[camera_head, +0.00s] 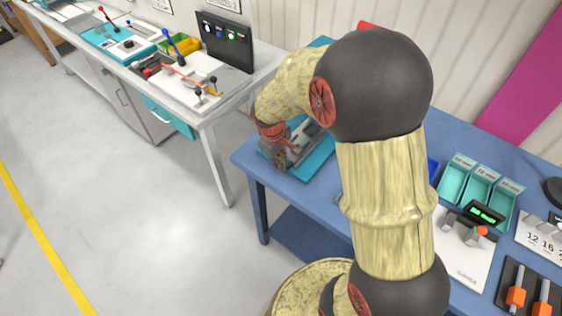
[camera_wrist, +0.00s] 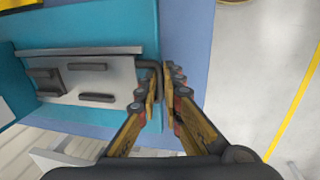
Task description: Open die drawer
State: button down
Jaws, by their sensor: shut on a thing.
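The die drawer (camera_wrist: 124,76) looks like a grey metal tray with several dark blocks on it, set on a teal base (camera_wrist: 110,18). A dark bent handle (camera_wrist: 149,66) shows at its right end in the wrist view. My gripper (camera_wrist: 166,78) is shut on this handle, with one finger on each side of it. The fingers hide part of the handle. In the head view, my gripper (camera_head: 279,154) is low at the left end of the blue table, over the grey device on the teal base (camera_head: 318,160). My arm hides part of this area.
The blue table (camera_head: 245,155) ends just left of my gripper, with open floor (camera_head: 150,210) beyond. A white bench (camera_head: 210,112) with tools stands at the back left. Teal bins (camera_head: 484,187) and a gauge board (camera_head: 462,250) are right of my arm.

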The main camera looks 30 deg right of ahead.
jog(key=shift+a, duration=0.1)
dwell(0.4)
jog(key=s+a, duration=0.4)
jog(key=a, duration=0.7)
jog(key=shift+s+a, duration=0.25)
jog(key=shift+s, duration=0.15)
jog(key=c, duration=2.5)
grip_release()
jog(key=shift+o, duration=0.6)
jog(key=shift+s+f, duration=0.1)
jog(key=o, duration=0.4)
jog(key=shift+o, duration=0.3)
